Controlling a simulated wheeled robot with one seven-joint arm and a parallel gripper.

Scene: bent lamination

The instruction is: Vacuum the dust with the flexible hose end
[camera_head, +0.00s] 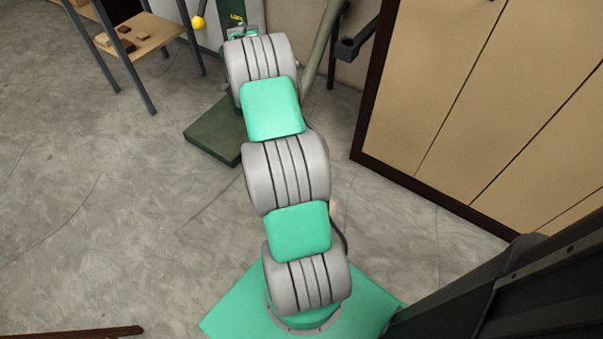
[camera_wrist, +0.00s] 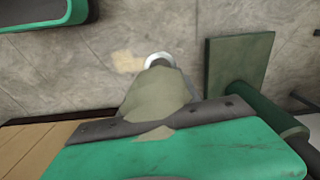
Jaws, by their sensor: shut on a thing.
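The olive-beige flexible hose end (camera_wrist: 158,92) shows in the middle of the wrist view, with a pale ring (camera_wrist: 160,59) at its far tip. My gripper (camera_wrist: 155,128) is shut on the hose; its dark, bolted edge and green body cover the lower part of that view. A tan patch of dust (camera_wrist: 127,61) lies on the grey floor just left of the ring. The ring looks close beside the patch, but I cannot tell its height above the floor. In the head view my arm hides the hose end and the dust; a length of the hose (camera_head: 322,50) slants behind it.
A dark green base plate (camera_head: 214,130) lies on the floor left of my arm; it also shows in the wrist view (camera_wrist: 238,68). A shelf (camera_head: 148,38) with brown blocks stands upper left. Tan cabinets (camera_head: 475,90) line the right.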

